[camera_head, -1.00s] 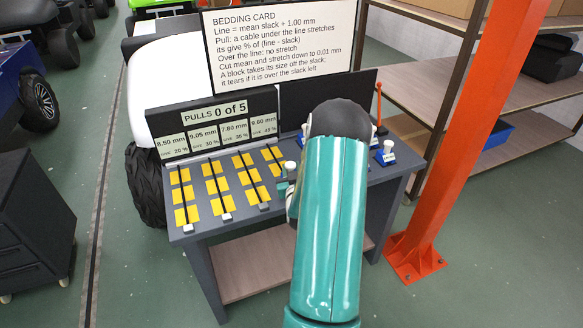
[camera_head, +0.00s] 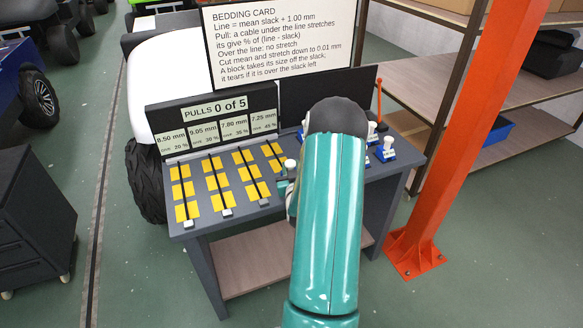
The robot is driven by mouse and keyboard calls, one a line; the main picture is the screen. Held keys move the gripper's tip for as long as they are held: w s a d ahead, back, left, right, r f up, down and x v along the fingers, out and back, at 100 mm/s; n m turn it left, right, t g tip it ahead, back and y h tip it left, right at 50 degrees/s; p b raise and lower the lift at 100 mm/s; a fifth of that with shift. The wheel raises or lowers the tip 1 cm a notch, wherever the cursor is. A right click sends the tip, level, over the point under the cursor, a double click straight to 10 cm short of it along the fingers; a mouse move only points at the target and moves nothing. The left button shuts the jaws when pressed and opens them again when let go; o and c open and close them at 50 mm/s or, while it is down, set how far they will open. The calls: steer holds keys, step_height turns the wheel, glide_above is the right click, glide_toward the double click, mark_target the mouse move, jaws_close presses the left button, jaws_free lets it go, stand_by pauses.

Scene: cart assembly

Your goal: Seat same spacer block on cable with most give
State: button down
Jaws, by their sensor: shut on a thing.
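Four cables run over yellow pads on the grey bench (camera_head: 182,232); the first (camera_head: 183,190), second (camera_head: 219,180) and third (camera_head: 249,172) show bare. The fourth cable (camera_head: 272,152) is partly covered by my arm. The display above reads 8.50, 9.05, 7.80 and 7.25 mm; the fourth has the largest give, 45 %. My gripper (camera_head: 287,188) is mostly hidden behind my teal arm, low at the fourth cable. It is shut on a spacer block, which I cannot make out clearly. A white knob (camera_head: 290,163) shows beside it.
Blue blocks with white knobs (camera_head: 387,149) stand at the bench's right, near an orange-red lever (camera_head: 379,100). The bedding card (camera_head: 277,45) stands behind; the counter (camera_head: 214,108) reads 0 of 5. An orange post (camera_head: 449,160) rises right of the bench.

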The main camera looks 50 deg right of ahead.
steer(key=shift+f, duration=0.3)
steer(key=shift+s+f, duration=0.15)
steer(key=shift+f, duration=0.25)
steer(key=c, duration=1.1)
jaws_free()
steer(key=shift+f, duration=0.1)
steer(key=shift+o, duration=0.5)
steer(key=shift+r, duration=0.2)
